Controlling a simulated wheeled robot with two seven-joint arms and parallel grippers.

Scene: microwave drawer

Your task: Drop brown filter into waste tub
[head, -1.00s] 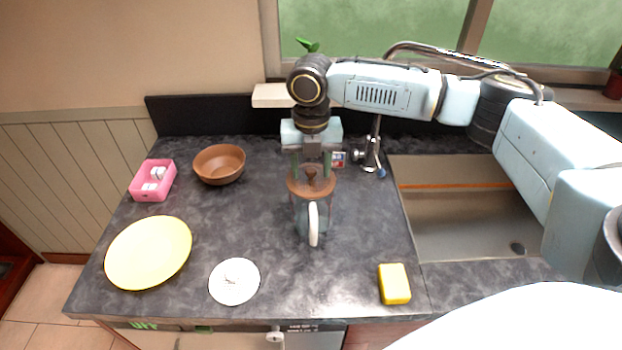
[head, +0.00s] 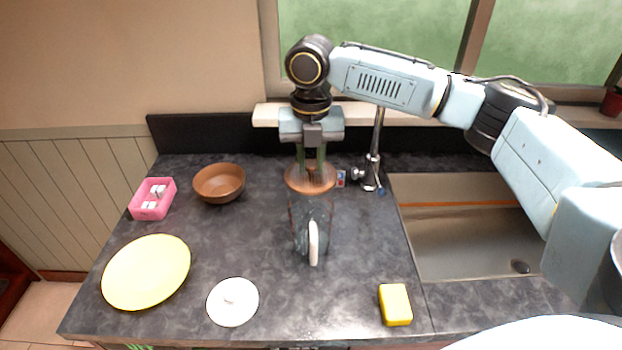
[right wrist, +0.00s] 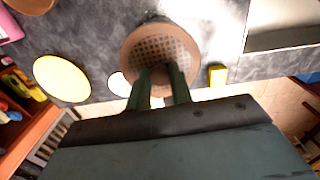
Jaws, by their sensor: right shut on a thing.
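My right gripper (head: 312,168) points down and is shut on the brown filter (head: 310,182), a round brown piece with a perforated face. The filter is at the top of the clear glass jug (head: 312,225), whose white handle faces me; it looks raised out of the jug's mouth. In the right wrist view the filter (right wrist: 160,48) sits beyond the two dark green fingers and hides the jug. A pink tub (head: 150,208) with small white things in it stands at the far left of the counter; I take it to be the waste tub. My left gripper is not in view.
A brown bowl (head: 219,184) stands between the pink tub and the jug. A yellow plate (head: 147,272), a white lid (head: 233,301) and a yellow sponge (head: 395,304) lie nearer me. The tap (head: 371,168) and sink (head: 465,245) are to the right.

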